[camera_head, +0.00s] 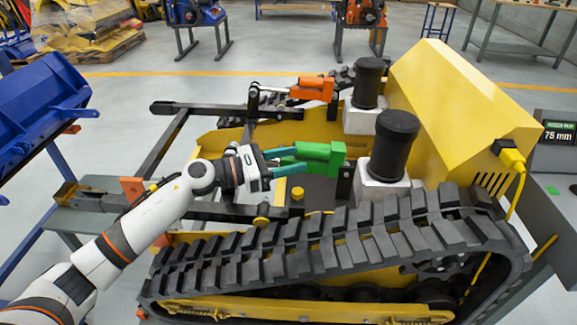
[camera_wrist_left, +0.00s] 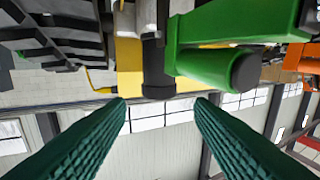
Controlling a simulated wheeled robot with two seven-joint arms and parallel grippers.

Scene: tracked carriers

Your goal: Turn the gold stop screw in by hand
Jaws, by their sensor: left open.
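A small gold knob (camera_head: 297,194), which looks like the stop screw, stands on the yellow tracked carrier just below the green block (camera_head: 320,152). A second gold cap (camera_head: 262,221) sits lower left by the near track; I cannot tell for sure which is the stop screw. My left gripper (camera_head: 300,160) is open, its teal fingers at the left end of the green block, above the gold knob. In the left wrist view the fingers (camera_wrist_left: 162,105) are spread with nothing between them, below the green block (camera_wrist_left: 225,45) and a black rod (camera_wrist_left: 157,65). My right gripper is not in view.
Two black cylinders (camera_head: 394,145) on white blocks stand right of the green block. An orange block (camera_head: 313,88) sits farther back on the carrier. The rubber track (camera_head: 310,245) runs along the near side. A display reading 75 mm (camera_head: 559,134) is at the right.

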